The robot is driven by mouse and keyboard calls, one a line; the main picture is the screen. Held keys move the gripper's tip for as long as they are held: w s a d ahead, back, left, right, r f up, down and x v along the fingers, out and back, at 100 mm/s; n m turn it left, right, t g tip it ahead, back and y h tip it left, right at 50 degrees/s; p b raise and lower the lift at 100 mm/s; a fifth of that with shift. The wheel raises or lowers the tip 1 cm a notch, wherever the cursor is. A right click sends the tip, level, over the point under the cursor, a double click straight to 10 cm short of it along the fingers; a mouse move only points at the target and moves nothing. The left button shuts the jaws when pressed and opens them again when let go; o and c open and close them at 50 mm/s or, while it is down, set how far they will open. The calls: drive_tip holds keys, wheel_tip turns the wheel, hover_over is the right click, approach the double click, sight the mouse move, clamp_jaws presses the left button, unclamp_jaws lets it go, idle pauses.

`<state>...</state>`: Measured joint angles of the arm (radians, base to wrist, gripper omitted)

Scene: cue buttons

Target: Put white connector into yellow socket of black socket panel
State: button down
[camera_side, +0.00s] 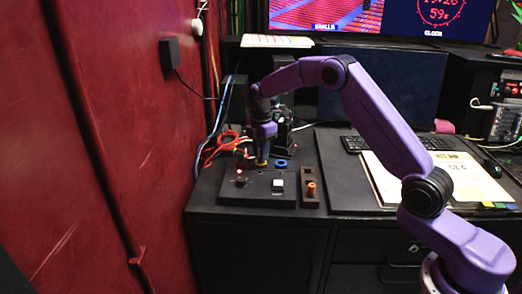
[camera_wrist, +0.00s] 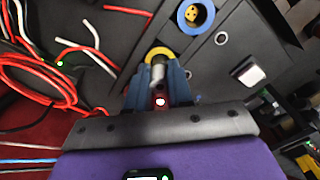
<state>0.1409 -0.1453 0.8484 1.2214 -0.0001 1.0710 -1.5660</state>
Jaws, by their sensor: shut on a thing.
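The black socket panel (camera_side: 258,198) lies on the desk below my gripper (camera_side: 263,158). In the wrist view my gripper (camera_wrist: 158,92) has its blue fingers shut on the white connector (camera_wrist: 158,68), a pale grey-white cylinder. The connector's far end overlaps the yellow socket (camera_wrist: 160,52), a yellow ring. The yellow socket also shows in the side view (camera_side: 261,164), right under the fingertips. I cannot tell whether the connector's end is inside the ring or just above it. The connector is hidden by the fingers in the side view.
A blue socket (camera_side: 281,163) sits right of the yellow one. A white button (camera_side: 277,184) is on the panel, and an orange knob (camera_side: 311,188) stands on a separate strip at right. Red and white cables (camera_wrist: 42,72) lie at left, near the red wall (camera_side: 90,150).

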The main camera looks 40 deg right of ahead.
drive_tip(key=shift+f, duration=0.4)
idle(0.3)
drive_tip(key=c, duration=0.8)
unclamp_jaws()
drive_tip(key=shift+r, duration=0.1)
drive_tip(key=shift+r, duration=3.4)
